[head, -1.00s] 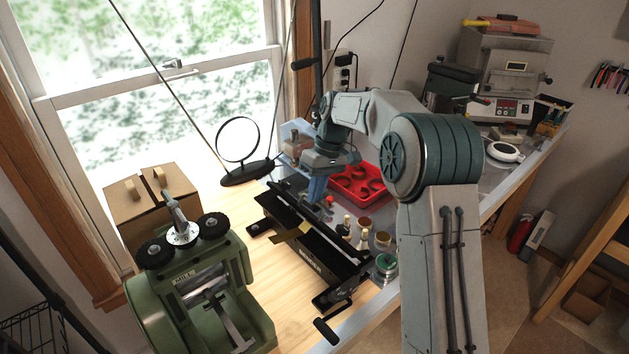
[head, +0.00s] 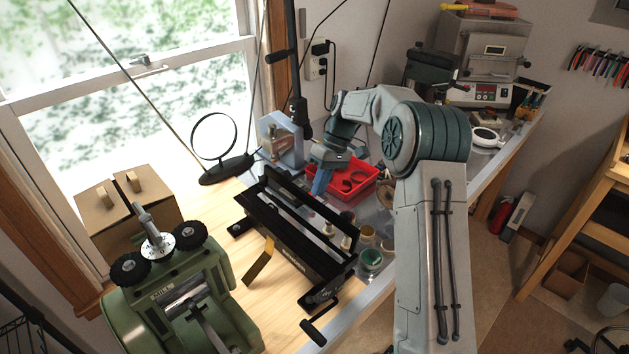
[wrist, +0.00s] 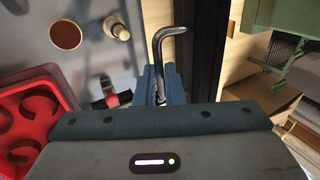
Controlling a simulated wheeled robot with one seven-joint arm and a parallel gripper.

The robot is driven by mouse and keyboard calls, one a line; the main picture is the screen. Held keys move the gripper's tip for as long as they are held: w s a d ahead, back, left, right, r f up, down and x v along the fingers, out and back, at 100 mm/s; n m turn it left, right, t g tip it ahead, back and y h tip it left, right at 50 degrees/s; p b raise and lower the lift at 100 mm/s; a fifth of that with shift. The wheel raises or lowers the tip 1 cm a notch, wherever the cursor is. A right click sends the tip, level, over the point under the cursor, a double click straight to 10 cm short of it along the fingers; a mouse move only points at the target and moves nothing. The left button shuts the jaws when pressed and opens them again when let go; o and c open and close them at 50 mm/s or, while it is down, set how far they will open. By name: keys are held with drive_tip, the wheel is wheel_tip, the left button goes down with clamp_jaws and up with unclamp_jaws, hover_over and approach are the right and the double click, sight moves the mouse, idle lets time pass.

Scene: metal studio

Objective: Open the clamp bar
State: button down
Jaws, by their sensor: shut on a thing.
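The black bending brake (head: 290,255) stands on the bench in the head view. Its long black clamp bar (head: 308,213) stands raised above the bed along the back side, with a gap beneath it. In the head view my gripper (head: 321,182) is at the far end of the brake; the handle is hidden there.
A brass strip (head: 259,262) leans at the brake's front. A green rolling mill (head: 180,290) stands at front left, and a round magnifier (head: 214,137) at the back.

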drive_tip(key=shift+w+d+f+g+y+p, duration=0.3)
drive_tip(key=shift+f+g+y+p, duration=0.15)
drive_tip(key=shift+y, duration=0.15)
drive_tip(key=shift+w+d+f+g+y+p, duration=0.2)
drive_tip(key=shift+d+f+g+y+p, duration=0.1)
drive_tip(key=shift+f+g+y, duration=0.25)
drive_tip(key=shift+r, duration=0.1)
drive_tip(key=c, duration=1.5)
unclamp_jaws()
drive_tip(key=shift+w+d, duration=0.1)
drive_tip(key=p+v, duration=0.4)
drive_tip(key=v, duration=0.9)
drive_tip(key=shift+d+r, duration=0.25)
